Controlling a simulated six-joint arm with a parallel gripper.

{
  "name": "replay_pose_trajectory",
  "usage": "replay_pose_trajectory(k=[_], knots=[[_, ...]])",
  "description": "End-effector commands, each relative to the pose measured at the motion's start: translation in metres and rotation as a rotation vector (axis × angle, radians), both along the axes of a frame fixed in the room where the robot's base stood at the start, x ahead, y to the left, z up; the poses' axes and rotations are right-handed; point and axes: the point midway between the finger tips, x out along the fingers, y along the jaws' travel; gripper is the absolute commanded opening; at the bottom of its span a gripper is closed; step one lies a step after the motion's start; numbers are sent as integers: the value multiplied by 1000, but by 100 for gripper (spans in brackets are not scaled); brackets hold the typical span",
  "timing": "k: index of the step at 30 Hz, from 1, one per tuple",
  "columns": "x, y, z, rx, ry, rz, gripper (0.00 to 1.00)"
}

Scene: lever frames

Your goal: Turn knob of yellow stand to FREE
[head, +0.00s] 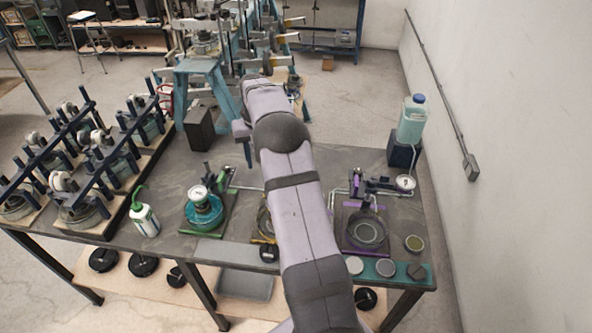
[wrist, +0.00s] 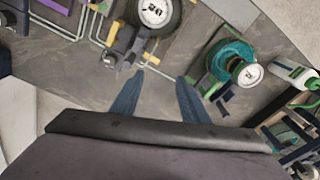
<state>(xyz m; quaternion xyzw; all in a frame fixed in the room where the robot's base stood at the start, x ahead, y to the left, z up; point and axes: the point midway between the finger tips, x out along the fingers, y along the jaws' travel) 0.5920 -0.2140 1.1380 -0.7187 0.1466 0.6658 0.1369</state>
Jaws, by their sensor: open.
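The yellow stand (wrist: 123,57) shows in the wrist view at upper middle, with a round white-faced gauge (wrist: 155,12) beside its yellow and dark grey parts. I cannot make out its knob's setting or any FREE marking. In the head view my arm covers most of this stand; only a yellow edge of its base (head: 262,241) shows at the arm's left side. My gripper (wrist: 160,79) is open and empty, its two blue fingers apart. In the wrist picture the fingertips lie just below the yellow stand, apparently above the table.
A green stand (head: 203,210) with a teal pot is left of my arm, and a purple stand (head: 364,229) is right of it. A green-capped bottle (head: 145,217) and several clamp frames stand farther left. A blue-capped jug (head: 411,119) stands at the back right.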

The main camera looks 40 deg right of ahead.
Motion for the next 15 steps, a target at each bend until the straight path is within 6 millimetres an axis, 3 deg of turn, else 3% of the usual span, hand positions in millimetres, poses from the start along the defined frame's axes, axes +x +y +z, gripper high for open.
replay_pose_trajectory(k=[3, 9, 15], knots=[[4, -33, -9, 7, 16, -52, 41], [-3, -76, -22, 20, 42, -127, 41], [-17, -104, -31, 30, 57, -181, 41]])
